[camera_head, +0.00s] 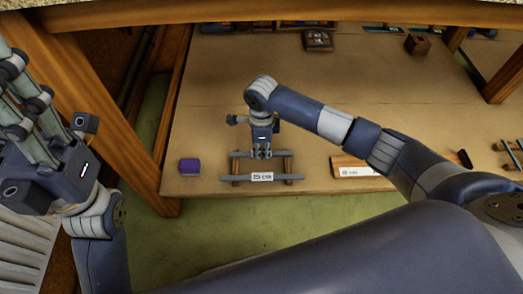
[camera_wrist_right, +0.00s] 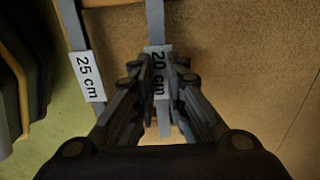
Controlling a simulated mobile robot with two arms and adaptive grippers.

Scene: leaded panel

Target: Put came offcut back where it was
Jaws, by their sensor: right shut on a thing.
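The came offcut is a grey strip labelled 20 cm (camera_wrist_right: 157,73), between the fingers of my right gripper (camera_wrist_right: 158,88) in the wrist view. In the head view the right gripper (camera_head: 263,153) points down, shut on this strip (camera_head: 284,154). The strip lies level, roughly parallel to and behind a second grey strip labelled 25 cm (camera_head: 262,177), which also shows in the wrist view (camera_wrist_right: 90,78). Both are at a small wooden rack (camera_head: 288,168); whether the held strip touches it I cannot tell. My left gripper (camera_head: 22,95) is at the far left, its fingertips partly cut off.
The rack stands near the front edge of the brown table (camera_head: 215,110). A purple block (camera_head: 189,166) lies to its left. A wooden piece with a white label (camera_head: 352,170) lies to its right, beneath my right arm. Table behind the rack is mostly clear.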

